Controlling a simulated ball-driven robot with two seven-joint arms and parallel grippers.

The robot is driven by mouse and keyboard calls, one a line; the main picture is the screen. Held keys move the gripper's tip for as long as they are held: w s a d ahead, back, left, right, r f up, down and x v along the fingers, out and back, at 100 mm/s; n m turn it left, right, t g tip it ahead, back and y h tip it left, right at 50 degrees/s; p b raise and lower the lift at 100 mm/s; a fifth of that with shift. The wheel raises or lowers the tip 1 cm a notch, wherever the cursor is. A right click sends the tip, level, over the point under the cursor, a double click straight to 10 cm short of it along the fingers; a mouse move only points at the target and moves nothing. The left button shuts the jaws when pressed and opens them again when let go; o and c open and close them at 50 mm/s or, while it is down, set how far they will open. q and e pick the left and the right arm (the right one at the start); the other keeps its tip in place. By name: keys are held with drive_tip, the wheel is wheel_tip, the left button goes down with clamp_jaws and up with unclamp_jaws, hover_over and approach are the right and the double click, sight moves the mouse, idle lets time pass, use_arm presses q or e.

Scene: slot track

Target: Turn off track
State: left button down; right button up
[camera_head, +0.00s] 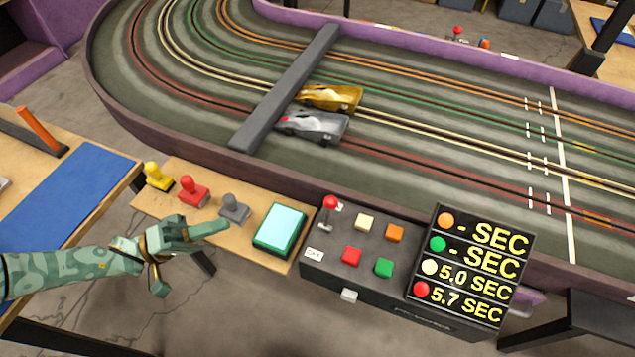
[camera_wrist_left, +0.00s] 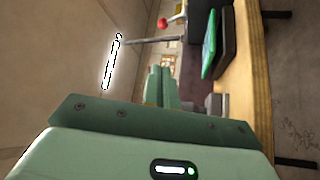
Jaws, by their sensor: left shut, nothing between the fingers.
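The slot track (camera_head: 430,110) has a black control box (camera_head: 345,290) at its near edge. A lever with a red ball knob (camera_head: 330,202) stands at the box's upper left corner, beside a small white label. An "OFF" label (camera_head: 314,254) sits lower on the same side. In the left wrist view the red knob (camera_wrist_left: 163,23) shows on its thin stem, beyond the fingers. My left gripper (camera_head: 226,226) is shut and empty, left of the box and over the near edge of the wooden shelf. It is apart from the lever. My right gripper is not in view.
The wooden shelf (camera_head: 262,256) holds yellow, red and grey controllers and a green-framed tablet (camera_head: 280,229), between my left gripper and the box. A timing display (camera_head: 470,265) stands at the box's right. Gold (camera_head: 332,97) and silver (camera_head: 312,126) cars sit by the grey bridge (camera_head: 285,88).

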sight(328, 214)
use_arm(q)
drive_tip(key=x, duration=2)
drive_tip(key=shift+b, duration=0.3)
drive_tip(key=shift+f, duration=0.1)
drive_tip(key=shift+s+a+r+m+g+h+b, duration=0.15)
drive_tip(key=shift+s+m+h+b, duration=0.25)
drive_tip(key=shift+m, duration=0.3)
drive_tip(key=shift+s+a+r+m+g+h+b, duration=0.1)
drive_tip(key=shift+s+m+g+h+b, duration=0.1)
drive_tip(key=shift+m+h+b, duration=0.4)
drive_tip(key=s+m+g+h, duration=0.1)
drive_tip(key=s+m, duration=0.1)
drive_tip(key=s+a+m+g, duration=0.1)
drive_tip(key=s+m, duration=0.1)
drive_tip(key=m, duration=0.1)
drive_tip(key=shift+a+f+h, duration=0.1)
drive_tip(key=shift+a+h, duration=0.05)
drive_tip(key=shift+h, duration=0.25)
